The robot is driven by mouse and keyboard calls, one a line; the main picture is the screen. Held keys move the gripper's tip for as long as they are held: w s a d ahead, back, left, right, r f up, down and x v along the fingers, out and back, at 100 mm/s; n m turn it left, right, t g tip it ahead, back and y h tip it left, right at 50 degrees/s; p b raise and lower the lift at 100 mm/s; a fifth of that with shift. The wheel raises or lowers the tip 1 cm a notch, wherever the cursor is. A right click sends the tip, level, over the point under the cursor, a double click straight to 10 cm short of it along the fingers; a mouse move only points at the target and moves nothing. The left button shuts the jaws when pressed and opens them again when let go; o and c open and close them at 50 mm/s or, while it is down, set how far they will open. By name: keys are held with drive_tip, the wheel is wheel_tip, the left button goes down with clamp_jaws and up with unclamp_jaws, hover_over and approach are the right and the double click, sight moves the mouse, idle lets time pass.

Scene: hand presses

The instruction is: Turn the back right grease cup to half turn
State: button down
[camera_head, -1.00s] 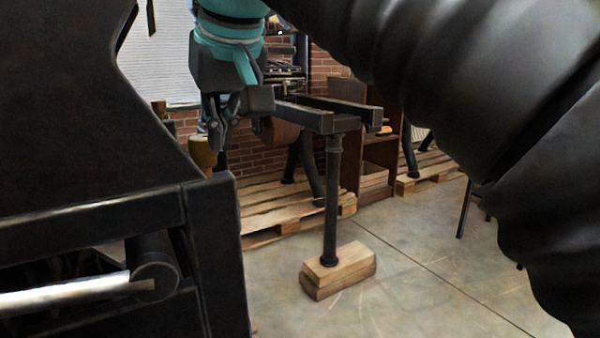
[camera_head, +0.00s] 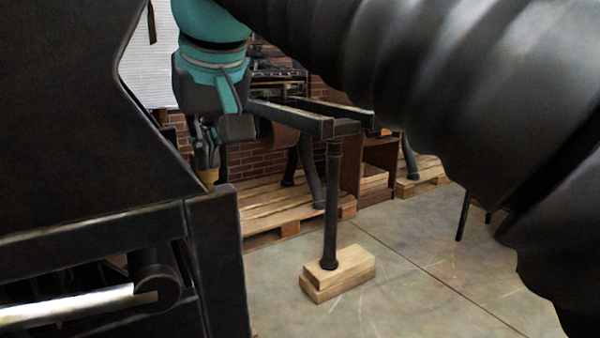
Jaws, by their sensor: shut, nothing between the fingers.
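A brass grease cup (camera_head: 208,171) shows at the right edge of the dark press (camera_head: 105,150), partly hidden behind the press's sloping side. I cannot tell from this view alone whether it is the back right one. My gripper (camera_head: 205,149), below the teal and grey wrist of my arm, points down at the cup. Its fingers are shut and empty, and their tips overlap the cup's top in the picture. I cannot tell whether they touch it. The cup's turn position cannot be read.
The press's black frame rail (camera_head: 95,236) and a pale metal rod (camera_head: 65,306) fill the lower left. Beyond, a dark post (camera_head: 333,210) stands on a wooden block (camera_head: 338,275) by a pallet (camera_head: 275,208). Open floor (camera_head: 420,270) lies right. My ribbed black sleeve covers the upper right.

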drive_tip(key=shift+s+a+p, duration=0.1)
drive_tip(key=shift+a+p, duration=0.25)
idle(0.4)
drive_tip(key=shift+s, duration=0.2)
wheel_tip(320, 180, up, 6)
drive_tip(key=shift+s+p, duration=0.15)
drive_tip(key=shift+p, duration=0.15)
idle(0.5)
drive_tip(key=shift+d, duration=0.15)
